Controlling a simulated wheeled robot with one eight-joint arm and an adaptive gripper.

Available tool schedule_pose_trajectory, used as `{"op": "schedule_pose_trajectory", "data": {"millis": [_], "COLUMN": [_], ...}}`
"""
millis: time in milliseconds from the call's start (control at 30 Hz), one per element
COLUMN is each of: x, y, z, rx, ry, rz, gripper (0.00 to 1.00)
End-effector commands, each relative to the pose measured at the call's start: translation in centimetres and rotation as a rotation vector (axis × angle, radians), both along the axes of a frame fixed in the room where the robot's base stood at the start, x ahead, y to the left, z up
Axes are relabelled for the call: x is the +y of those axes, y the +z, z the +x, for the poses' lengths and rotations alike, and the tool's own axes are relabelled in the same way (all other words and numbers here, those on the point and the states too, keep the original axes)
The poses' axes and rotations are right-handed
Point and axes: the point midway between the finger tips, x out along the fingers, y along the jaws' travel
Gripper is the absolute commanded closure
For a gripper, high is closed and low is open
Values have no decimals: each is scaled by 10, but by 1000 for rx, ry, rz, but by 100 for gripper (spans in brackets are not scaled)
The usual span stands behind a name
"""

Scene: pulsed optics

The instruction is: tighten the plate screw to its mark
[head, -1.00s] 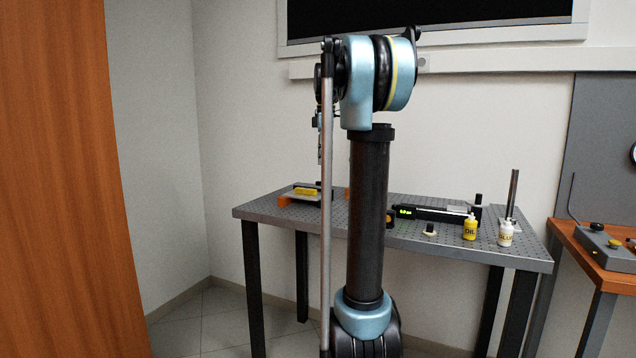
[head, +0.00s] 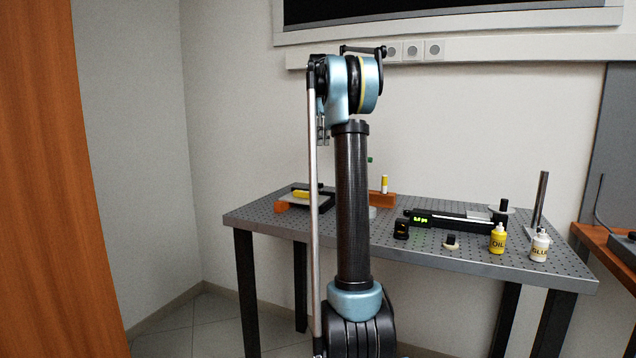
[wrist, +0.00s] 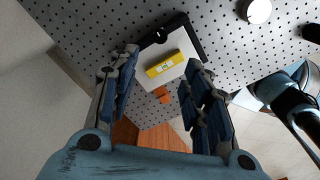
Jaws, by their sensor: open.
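A pale plate with a yellow spirit level (wrist: 165,64) on it sits in a black frame (wrist: 187,29) on the perforated bench. An orange part (wrist: 162,94) shows at the plate's near end; I cannot tell whether it is the plate screw, and no mark is readable. In the head view the plate assembly, with its orange part (head: 281,207), stands at the bench's left end. My gripper (wrist: 161,70) is open and empty, pointing down above the plate, with its fingers either side of the level in the picture and apart from it. In the head view my arm partly hides the gripper (head: 323,140).
The perforated bench (head: 400,265) also carries a black unit with a green display (head: 421,219), a yellow oil bottle (head: 498,238), a white glue bottle (head: 540,246) and a metal post (head: 540,200). An orange block (head: 382,199) stands behind my arm.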

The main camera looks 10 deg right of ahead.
Motion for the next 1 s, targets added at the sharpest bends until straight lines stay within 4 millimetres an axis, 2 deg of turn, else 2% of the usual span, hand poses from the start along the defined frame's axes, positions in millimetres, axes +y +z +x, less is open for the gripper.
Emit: {"op": "schedule_pose_trajectory", "data": {"millis": [167,800,1000], "x": [0,0,0], "y": [-22,-133,-158], "z": [-1,0,0], "rx": [0,0,0], "ry": [-1,-2,-2], "rz": [0,0,0], "gripper": [56,56,56]}}
